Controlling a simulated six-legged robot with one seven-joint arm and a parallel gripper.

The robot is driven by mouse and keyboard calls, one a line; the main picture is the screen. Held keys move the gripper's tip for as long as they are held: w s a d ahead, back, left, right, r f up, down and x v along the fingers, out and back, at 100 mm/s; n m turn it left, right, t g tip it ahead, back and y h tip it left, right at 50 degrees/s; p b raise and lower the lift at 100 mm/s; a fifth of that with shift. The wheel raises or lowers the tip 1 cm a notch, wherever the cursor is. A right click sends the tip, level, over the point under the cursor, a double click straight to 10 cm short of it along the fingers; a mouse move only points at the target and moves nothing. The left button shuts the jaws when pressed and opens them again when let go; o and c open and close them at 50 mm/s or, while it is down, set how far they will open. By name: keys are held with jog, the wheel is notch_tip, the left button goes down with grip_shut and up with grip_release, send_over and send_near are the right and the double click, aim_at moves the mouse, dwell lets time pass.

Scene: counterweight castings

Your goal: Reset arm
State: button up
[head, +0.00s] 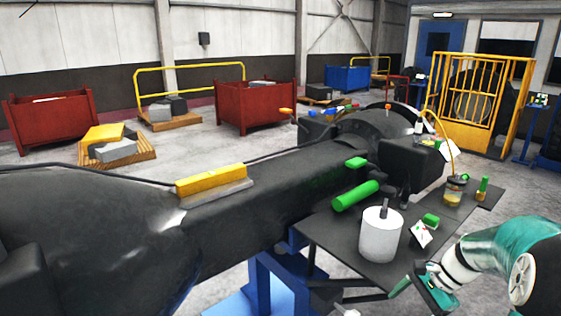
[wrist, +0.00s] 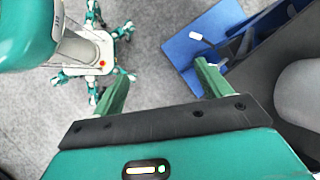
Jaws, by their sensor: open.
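In the head view my arm comes in from the lower right, and my gripper (head: 418,287) hangs low by the near right edge of the dark table (head: 340,245). Nothing is seen held in it. My own legged body shows at the upper left of the wrist view.
A large black casting (head: 270,145) on a blue stand (head: 275,285) spans the middle; the stand's blue base (wrist: 195,50) is close to my right finger in the wrist view.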

jog(key=s+a+r+n+t+h, duration=0.5)
jog(key=s+a+r+n+h, duration=0.1)
jog(key=s+a+r+n, duration=0.7)
jog(key=s+a+n, duration=0.2)
jog(key=s+a, duration=0.1)
jog(key=shift+r, duration=0.2)
jog(key=shift+s, duration=0.1)
dwell(1.9)
